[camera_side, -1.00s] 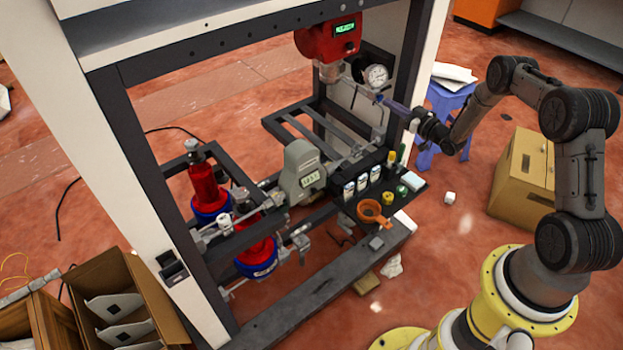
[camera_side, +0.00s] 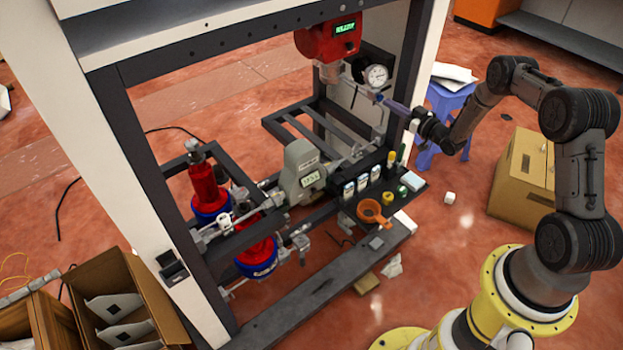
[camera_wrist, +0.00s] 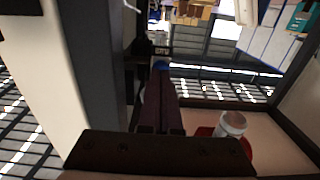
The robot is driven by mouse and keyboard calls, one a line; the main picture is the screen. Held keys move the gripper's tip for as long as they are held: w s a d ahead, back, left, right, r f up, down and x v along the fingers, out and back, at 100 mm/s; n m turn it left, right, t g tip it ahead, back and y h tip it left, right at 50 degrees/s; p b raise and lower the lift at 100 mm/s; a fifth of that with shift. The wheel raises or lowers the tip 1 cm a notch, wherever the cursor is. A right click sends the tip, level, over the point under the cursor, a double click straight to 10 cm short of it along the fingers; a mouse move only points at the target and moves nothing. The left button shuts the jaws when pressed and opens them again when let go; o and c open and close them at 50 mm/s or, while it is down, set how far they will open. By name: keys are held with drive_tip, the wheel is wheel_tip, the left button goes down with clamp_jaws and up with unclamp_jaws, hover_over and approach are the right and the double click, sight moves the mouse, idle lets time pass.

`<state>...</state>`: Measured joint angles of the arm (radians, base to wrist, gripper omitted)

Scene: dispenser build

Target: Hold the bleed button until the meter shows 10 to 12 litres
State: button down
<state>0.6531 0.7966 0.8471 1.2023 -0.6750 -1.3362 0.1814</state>
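My gripper (camera_side: 383,99) reaches in past the right post of the frame, its long fingers pointing left toward the round gauge and red unit. In the wrist view the two fingers (camera_wrist: 160,72) lie side by side, shut. The bleed button is not clearly visible in the side view.
A red unit (camera_side: 328,38) with a green display hangs from the top beam, the gauge (camera_side: 377,75) just below right. The white post (camera_side: 428,60) stands close beside my arm. A shelf with bottles and an orange funnel (camera_side: 372,212) lies below my gripper.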

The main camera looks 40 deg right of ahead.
idle(0.8)
drive_tip(key=s, duration=0.6)
drive_tip(key=shift+r, duration=0.1)
idle(0.3)
